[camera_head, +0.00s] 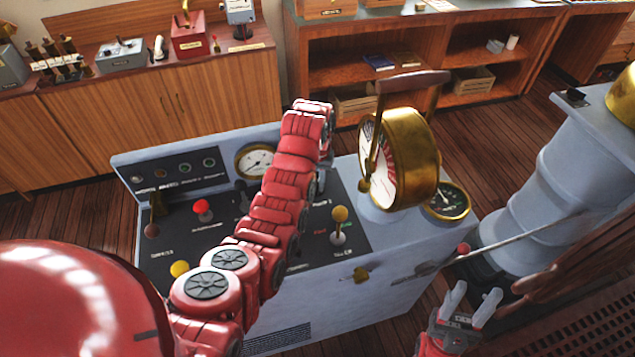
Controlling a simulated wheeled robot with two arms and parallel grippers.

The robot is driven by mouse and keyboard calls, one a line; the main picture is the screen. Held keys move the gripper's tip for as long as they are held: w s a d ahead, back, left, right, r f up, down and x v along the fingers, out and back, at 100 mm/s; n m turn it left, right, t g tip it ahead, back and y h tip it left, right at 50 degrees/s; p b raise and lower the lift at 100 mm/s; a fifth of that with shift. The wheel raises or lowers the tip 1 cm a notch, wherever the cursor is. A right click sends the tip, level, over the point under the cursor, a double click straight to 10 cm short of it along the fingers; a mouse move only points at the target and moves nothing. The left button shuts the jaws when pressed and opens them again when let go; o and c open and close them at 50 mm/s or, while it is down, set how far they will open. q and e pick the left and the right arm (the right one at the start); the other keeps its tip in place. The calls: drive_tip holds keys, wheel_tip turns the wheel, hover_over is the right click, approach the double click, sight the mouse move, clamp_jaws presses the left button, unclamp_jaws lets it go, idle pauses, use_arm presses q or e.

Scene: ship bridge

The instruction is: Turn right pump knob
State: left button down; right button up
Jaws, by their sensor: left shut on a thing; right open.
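The grey control console (400,290) stands in front of me with a dark panel of switches. My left arm reaches over the panel and bends down at its wrist. My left gripper (316,186) is low over the panel's right half, mostly hidden behind my own arm. It is shut at the spot of the right pump knob, just above a small printed label. The knob itself is hidden from view. My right gripper (477,293) is open and empty, off the console's front right side, pointing up.
A brass telegraph dial (412,158) with a handle rises right of my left wrist. A grey pedestal (570,185) is at right. Wooden cabinets line the back.

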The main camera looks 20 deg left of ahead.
idle(0.4)
use_arm(q)
drive_tip(key=c, duration=0.9)
unclamp_jaws()
drive_tip(key=shift+o, duration=0.2)
drive_tip(key=shift+r, duration=0.1)
wheel_tip(320, 180, up, 10)
drive_tip(key=p, duration=0.8)
wheel_tip(320, 180, up, 7)
drive_tip(key=p, duration=0.1)
hover_over(317, 185)
drive_tip(key=shift+r, duration=0.1)
